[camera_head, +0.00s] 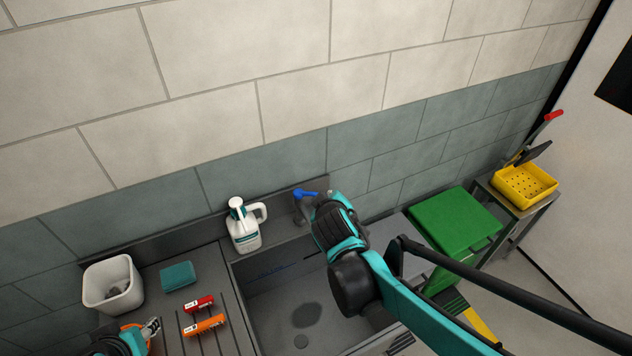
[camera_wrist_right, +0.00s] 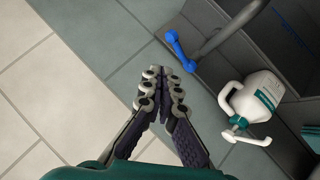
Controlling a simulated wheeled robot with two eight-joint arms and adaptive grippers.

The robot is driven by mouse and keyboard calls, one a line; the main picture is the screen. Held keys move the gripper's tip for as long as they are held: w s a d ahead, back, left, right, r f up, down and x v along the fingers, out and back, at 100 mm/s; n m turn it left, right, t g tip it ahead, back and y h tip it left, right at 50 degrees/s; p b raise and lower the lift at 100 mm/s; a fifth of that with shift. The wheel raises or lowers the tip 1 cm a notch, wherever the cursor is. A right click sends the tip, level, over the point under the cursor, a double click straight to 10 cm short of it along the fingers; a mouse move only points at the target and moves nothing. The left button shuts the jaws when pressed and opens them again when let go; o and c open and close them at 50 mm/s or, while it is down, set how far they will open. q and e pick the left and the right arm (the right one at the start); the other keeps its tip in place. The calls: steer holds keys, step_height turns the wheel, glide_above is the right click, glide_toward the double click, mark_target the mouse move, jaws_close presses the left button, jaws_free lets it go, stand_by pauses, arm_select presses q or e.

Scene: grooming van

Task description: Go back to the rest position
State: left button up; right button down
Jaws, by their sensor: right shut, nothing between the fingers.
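My right arm reaches in from the right in the head view, over the sink. Its wrist hides most of the right gripper (camera_head: 330,193) there, near the tap and the wall. In the right wrist view my right gripper (camera_wrist_right: 164,90) is shut and empty, its fingertips together, apart from the tap and the bottle. My left gripper (camera_head: 152,327) shows only partly at the bottom left of the head view, beside the drainboard; its finger opening is not clear.
A tap with a blue handle (camera_head: 305,193) and a white bottle (camera_head: 243,228) stand behind the sink (camera_head: 270,306). A white bin (camera_head: 112,284), teal sponge (camera_head: 178,276), red block (camera_head: 199,303) and orange block (camera_head: 204,325) are left. A green-lidded box (camera_head: 453,220) and yellow basket (camera_head: 524,184) are right.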

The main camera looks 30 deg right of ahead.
steer(key=shift+d, duration=0.15)
steer(key=s+a+f+m+g+y+b, duration=0.2)
steer(key=s+a+f+y+b, duration=0.3)
steer(key=s+a+f+b, duration=0.5)
steer(key=a+f+m+b, duration=0.1)
steer(key=a+f, duration=0.1)
steer(key=a, duration=0.1)
steer(key=shift+a, duration=0.15)
steer(key=shift+f, duration=0.1)
